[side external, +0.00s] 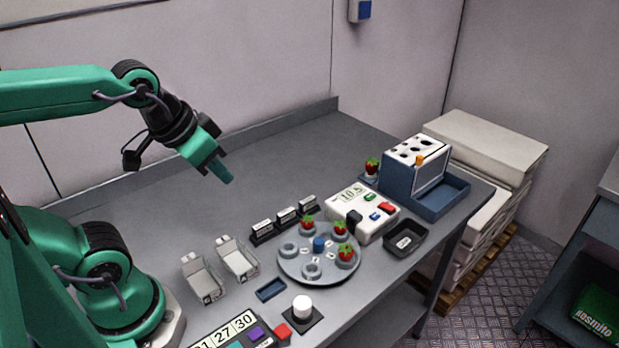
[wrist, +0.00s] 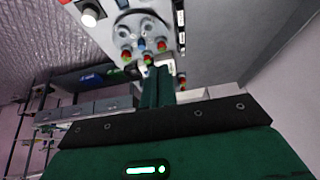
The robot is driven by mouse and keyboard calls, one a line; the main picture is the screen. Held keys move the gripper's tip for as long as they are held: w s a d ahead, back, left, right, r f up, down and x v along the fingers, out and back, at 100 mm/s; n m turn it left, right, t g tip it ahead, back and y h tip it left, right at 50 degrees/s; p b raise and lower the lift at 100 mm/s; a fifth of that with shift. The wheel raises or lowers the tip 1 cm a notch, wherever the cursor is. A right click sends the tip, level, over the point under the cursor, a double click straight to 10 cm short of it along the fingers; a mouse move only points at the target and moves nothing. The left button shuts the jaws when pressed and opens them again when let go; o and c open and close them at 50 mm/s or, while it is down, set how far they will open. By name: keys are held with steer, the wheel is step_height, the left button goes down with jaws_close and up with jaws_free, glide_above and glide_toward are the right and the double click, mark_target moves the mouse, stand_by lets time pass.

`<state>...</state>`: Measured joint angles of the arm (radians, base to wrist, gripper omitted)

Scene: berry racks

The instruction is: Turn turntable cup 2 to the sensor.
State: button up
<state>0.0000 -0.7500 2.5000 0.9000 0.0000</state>
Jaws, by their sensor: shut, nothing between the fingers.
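The turntable (side external: 334,276) is a round grey disc with a blue centre knob (side external: 319,244) and several cups around it. Red berries sit in the back-left cup (side external: 307,224), the back-right cup (side external: 340,230) and the right cup (side external: 346,252). The left cup (side external: 289,251) and front cup (side external: 312,271) look empty. The cup numbers are too small to read, so I cannot tell which is cup 2. A white box with a display (side external: 351,194) and a dark block (side external: 354,217) stands behind the disc; this may be the sensor. My gripper (side external: 226,178) is shut and empty, high above the bench, left of and behind the turntable.
Small labelled black holders (side external: 262,231) stand behind the disc. Two white trays (side external: 238,258) lie to its left. A white button (side external: 303,307) and a small blue tray (side external: 271,290) are in front. A black bin (side external: 405,240) and a blue rack (side external: 410,180) are right. The back bench is clear.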

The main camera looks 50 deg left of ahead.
steer(key=o, duration=0.7)
steer(key=shift+w, duration=0.1)
steer(key=shift+o, duration=1.4)
steer(key=shift+w, duration=0.15)
steer(key=g, duration=0.5)
glide_toward(319, 240)
steer(key=shift+a+f, duration=0.1)
steer(key=shift+w+f+g, duration=0.2)
steer(key=shift+f+g, duration=0.1)
steer(key=shift+f, duration=0.1)
steer(key=shift+f, duration=0.1)
steer(key=shift+f, duration=3.8)
